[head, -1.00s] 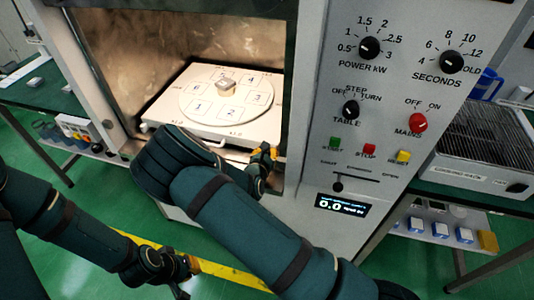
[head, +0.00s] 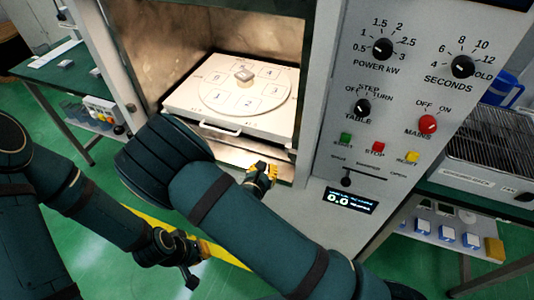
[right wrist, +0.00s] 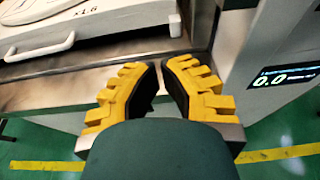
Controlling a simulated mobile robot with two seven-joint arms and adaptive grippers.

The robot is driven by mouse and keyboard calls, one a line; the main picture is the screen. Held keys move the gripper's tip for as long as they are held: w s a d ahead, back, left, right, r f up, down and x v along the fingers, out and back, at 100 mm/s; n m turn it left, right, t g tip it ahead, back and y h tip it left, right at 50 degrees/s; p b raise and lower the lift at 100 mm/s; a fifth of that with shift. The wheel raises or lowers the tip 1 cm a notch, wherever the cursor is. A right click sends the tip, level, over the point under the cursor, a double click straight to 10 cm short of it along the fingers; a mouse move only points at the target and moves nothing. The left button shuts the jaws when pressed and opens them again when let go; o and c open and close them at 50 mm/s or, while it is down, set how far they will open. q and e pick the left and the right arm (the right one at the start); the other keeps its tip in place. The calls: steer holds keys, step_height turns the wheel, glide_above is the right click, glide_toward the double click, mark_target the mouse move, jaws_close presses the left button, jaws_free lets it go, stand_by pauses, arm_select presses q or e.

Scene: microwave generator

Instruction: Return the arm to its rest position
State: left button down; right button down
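My right gripper (head: 262,174) is in front of the open microwave chamber, near its lower front edge. In the right wrist view my right gripper (right wrist: 160,85) has its yellow fingers a little apart with nothing between them. My right arm crosses the middle of the head view. My left gripper (head: 195,253) hangs low at the left over the green floor; its fingers are too small and turned to tell open from shut.
The chamber holds a white drawer tray (head: 190,115) with a numbered turntable (head: 225,95) and a small block (head: 245,74). The control panel (head: 400,120) stands right of the opening. A cooling rack (head: 490,140) is far right, a green table (head: 60,75) left.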

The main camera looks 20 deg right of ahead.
steer(key=s+d+f+m+g, duration=0.6)
steer(key=s+f+m+g, duration=0.15)
steer(key=s, duration=0.35)
steer(key=s+a+f+m+g+y, duration=0.2)
steer(key=s+m+g, duration=0.2)
steer(key=s, duration=0.2)
steer(key=s+a+f+m+g+y, duration=0.2)
steer(key=s+m+g, duration=0.1)
steer(key=s, duration=0.3)
steer(key=a+r+m+t+y, duration=0.1)
steer(key=a+m+y, duration=0.65)
steer(key=m, duration=0.25)
steer(key=w+m+t, duration=0.1)
steer(key=m, duration=0.1)
steer(key=w+d+r+m+t, duration=0.1)
steer(key=w+m, duration=0.1)
steer(key=w+r+m+t, duration=0.1)
steer(key=w+m, duration=0.1)
steer(key=shift+w+d+t+y, duration=0.15)
steer(key=shift+d+t+y, duration=0.1)
steer(key=shift+d+y, duration=0.1)
